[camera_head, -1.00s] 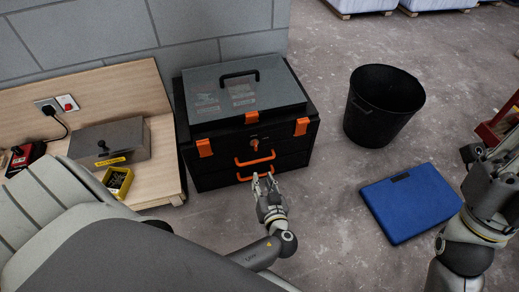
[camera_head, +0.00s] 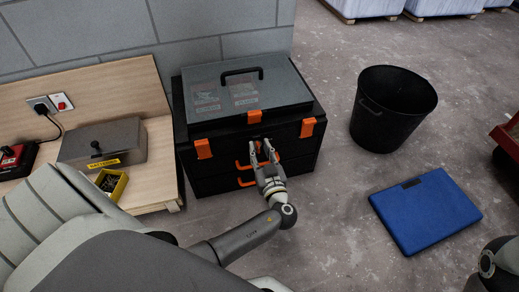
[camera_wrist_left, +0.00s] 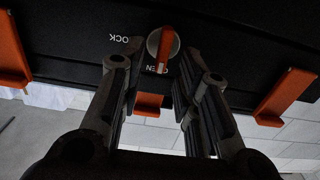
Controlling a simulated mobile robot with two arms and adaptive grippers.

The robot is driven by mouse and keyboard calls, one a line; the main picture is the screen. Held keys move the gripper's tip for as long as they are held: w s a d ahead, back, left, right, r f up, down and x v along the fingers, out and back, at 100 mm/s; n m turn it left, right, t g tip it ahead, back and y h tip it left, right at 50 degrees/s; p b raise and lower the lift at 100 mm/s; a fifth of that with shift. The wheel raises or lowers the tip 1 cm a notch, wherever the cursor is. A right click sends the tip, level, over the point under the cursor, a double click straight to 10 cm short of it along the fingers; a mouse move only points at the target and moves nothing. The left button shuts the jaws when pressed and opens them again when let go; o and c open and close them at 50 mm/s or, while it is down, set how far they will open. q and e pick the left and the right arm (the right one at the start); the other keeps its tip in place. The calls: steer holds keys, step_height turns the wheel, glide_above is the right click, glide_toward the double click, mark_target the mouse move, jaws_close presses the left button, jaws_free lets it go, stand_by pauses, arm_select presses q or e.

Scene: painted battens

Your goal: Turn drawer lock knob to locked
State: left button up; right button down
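The black toolbox (camera_head: 225,180) with a grey lid stands on the floor against the wall. Its lock knob is a grey disc with an orange bar (camera_wrist_left: 165,47). In the left wrist view the bar points down at the partly hidden OPEN label (camera_wrist_left: 153,69); the LOCK label (camera_wrist_left: 125,39) lies to the left. My left gripper (camera_head: 262,148) is open at the toolbox front, its fingers either side of the knob and apart from it. In the head view the fingers mostly hide the knob. My right gripper is out of view.
Orange drawer handles (camera_head: 244,183) sit below the knob, and orange latches (camera_head: 203,148) flank it. A workbench (camera_head: 160,165) with a grey box (camera_head: 118,143) stands left. A black bin (camera_head: 393,110) and blue case (camera_head: 425,210) are on the floor right.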

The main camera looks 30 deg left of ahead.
arm_select(q)
steer(key=shift+w+a, duration=0.4)
steer(key=shift+a, duration=0.05)
jaws_close()
